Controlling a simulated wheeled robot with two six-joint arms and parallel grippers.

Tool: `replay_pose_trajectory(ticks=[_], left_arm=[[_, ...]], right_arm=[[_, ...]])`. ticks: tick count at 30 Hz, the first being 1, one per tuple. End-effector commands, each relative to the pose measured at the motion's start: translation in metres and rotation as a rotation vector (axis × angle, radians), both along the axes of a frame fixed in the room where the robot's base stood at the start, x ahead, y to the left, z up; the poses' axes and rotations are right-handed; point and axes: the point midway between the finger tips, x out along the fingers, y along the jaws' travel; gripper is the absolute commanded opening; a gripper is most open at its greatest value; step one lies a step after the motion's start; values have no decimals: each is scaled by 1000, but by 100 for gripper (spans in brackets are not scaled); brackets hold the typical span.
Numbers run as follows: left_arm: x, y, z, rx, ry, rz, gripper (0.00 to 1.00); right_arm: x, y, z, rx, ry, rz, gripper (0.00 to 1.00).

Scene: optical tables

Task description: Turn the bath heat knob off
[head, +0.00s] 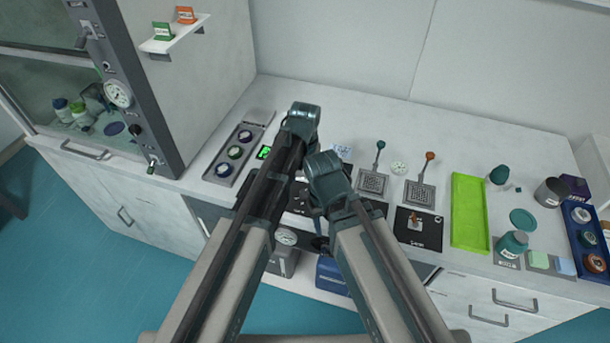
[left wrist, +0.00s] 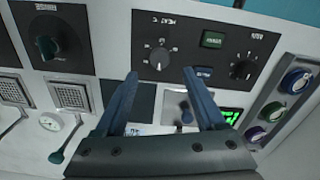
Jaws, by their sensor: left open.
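A black control panel (left wrist: 205,32) lies upside down in the left wrist view, with small, hard-to-read labels. It bears a round dark knob (left wrist: 160,58) with a ring of white marks and a second knob (left wrist: 243,68) at its right. I cannot tell for sure which is the bath heat knob, nor read their settings. My left gripper (left wrist: 163,104) is open and empty, its two blue-grey fingers pointing toward the panel. The left knob lies beyond the gap between them, apart from both. In the head view my arms cover much of the panel (head: 300,196).
A small lever (left wrist: 186,113) stands near the fingers. A tray of coloured rings (head: 237,152) and a lime tray (head: 468,212) flank the area.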

Motion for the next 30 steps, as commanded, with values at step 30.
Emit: replay_pose_trajectory(ticks=[30], left_arm=[[-39,14,59,20,4,-34,72]], right_arm=[[0,0,59,0,0,2,50]])
